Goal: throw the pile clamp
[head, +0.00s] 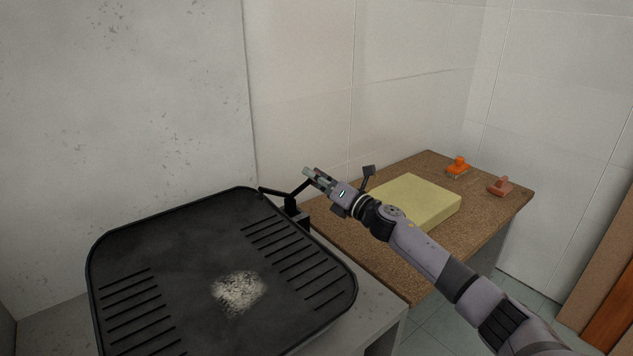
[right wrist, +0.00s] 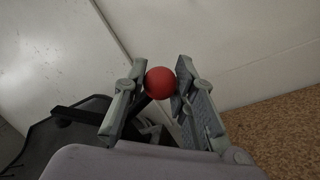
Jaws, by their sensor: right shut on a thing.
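The clamp (head: 293,212) is black and stands at the back right edge of a black ribbed tray (head: 200,245). A dark arm reaches from it over the tray's rim, and a dark lever rises toward my right gripper (head: 309,174). In the right wrist view, the lever ends in a red ball knob (right wrist: 160,83). My right gripper (right wrist: 160,90) is shut on this knob, one finger on each side. The gripper hides most of the knob in the head view. My left gripper is not in view.
A pale, rough patch (head: 239,292) lies on the tray. To the right, a brown speckled bench (head: 400,265) holds a yellow block (head: 415,200), an orange object (head: 457,166) and a reddish-brown one (head: 500,186). Walls stand close behind.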

